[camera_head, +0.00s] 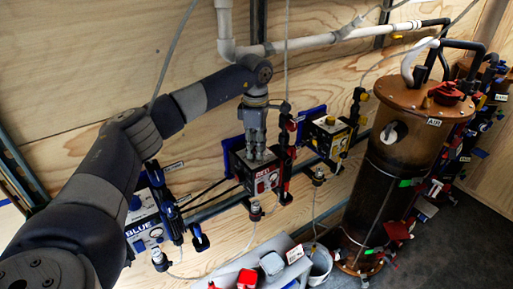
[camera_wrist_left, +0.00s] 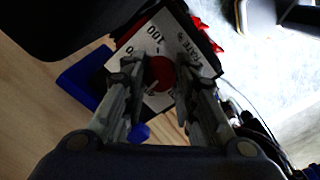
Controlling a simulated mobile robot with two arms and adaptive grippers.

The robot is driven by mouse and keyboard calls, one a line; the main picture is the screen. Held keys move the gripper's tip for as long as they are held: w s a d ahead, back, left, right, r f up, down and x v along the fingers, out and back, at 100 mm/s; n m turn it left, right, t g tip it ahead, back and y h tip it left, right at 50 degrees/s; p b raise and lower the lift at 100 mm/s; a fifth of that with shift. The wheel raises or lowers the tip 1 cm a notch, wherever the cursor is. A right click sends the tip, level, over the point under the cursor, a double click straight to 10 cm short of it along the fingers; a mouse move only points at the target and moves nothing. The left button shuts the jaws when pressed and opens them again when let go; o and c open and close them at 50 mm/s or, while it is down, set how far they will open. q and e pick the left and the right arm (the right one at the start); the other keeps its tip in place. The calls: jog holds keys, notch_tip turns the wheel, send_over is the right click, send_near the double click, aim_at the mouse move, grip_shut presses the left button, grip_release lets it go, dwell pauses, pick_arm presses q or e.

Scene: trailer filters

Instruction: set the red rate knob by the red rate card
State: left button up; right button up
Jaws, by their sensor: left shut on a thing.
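The red rate knob (camera_wrist_left: 161,70) is a round red knob with a pale pointer mark. It sits on a white dial plate (camera_wrist_left: 157,36) marked "RATE %", "0" and "100" in the left wrist view. My left gripper (camera_wrist_left: 158,78) has its two fingers on either side of the knob and is shut on it. In the head view my left gripper (camera_head: 260,158) points down onto the top of the box labelled RED (camera_head: 264,180), hiding the knob there. I cannot make out a red rate card with a readable value. My right gripper is not in view.
A tall brown tank (camera_head: 395,165) stands at the right. A grey bin (camera_head: 235,268) with red items and a bucket (camera_head: 320,265) stand below.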

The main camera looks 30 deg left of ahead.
aim_at(255, 148)
pick_arm(q)
jog(key=m, duration=0.3)
jog(key=shift+m, duration=0.4)
jog(key=m, duration=0.4)
jog(key=shift+b, duration=0.4)
jog(key=m, duration=0.4)
jog(key=shift+r+m+h, duration=0.1)
jog(key=shift+m+h, duration=0.2)
jog(key=shift+m, duration=0.1)
jog(key=shift+w+m, duration=0.1)
jog(key=shift+m, duration=1.5)
jog(key=shift+a, duration=0.1)
jog(key=o, duration=1)
jog(key=shift+o, duration=0.2)
notch_tip(255, 148, up, 7)
jog(key=shift+a+r, duration=0.15)
jog(key=shift+r, duration=0.05)
